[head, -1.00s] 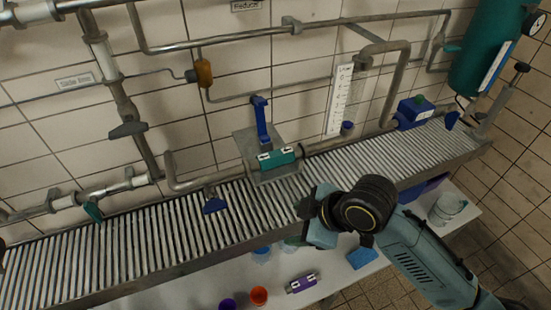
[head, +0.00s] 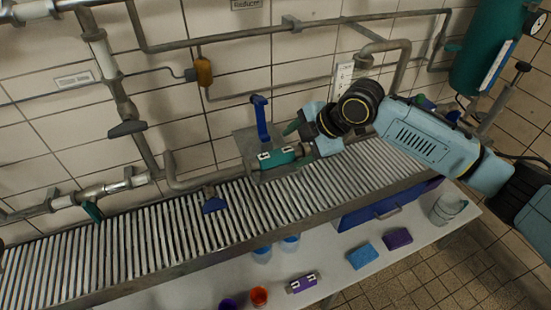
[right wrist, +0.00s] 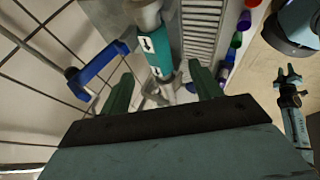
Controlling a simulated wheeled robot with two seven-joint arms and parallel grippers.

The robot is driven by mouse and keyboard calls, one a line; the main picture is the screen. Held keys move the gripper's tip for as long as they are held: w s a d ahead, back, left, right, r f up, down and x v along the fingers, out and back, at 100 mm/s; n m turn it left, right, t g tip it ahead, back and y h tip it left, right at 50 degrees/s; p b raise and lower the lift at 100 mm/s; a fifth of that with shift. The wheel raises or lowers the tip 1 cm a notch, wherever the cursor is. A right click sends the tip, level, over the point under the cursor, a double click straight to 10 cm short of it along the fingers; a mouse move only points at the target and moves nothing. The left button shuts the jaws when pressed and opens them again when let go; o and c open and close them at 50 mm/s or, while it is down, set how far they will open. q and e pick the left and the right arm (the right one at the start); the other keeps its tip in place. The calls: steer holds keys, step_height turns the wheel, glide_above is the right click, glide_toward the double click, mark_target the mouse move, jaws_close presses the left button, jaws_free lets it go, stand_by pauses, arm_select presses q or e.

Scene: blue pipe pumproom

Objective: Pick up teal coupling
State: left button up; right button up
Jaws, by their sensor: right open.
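The teal coupling (head: 282,156) sits on the pipe line at a grey plate above the slatted conveyor. In the right wrist view the coupling (right wrist: 152,52) is a teal cylinder with white arrow labels. My right gripper (head: 298,142) is just right of the coupling, open and empty. In the right wrist view my right gripper's green fingers (right wrist: 162,78) are spread, with the coupling beyond and between them, apart from both. What looks like my left gripper (right wrist: 288,80) shows small at the right edge of that view; its jaw state is unclear.
A blue lever (head: 261,118) rises behind the coupling; it also shows in the right wrist view (right wrist: 100,62). A blue handle (head: 213,203) stands over the conveyor (head: 140,235). Below, a white bench (head: 345,283) holds a purple coupling (head: 301,284), cups and sponges.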

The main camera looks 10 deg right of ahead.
mark_target(281, 154)
steer(key=x, duration=0.7)
steer(key=shift+w+a+f, duration=0.1)
steer(key=shift+w+f, duration=0.15)
steer(key=shift+w, duration=0.1)
steer(key=shift+r, duration=0.1)
steer(key=c, duration=1.3)
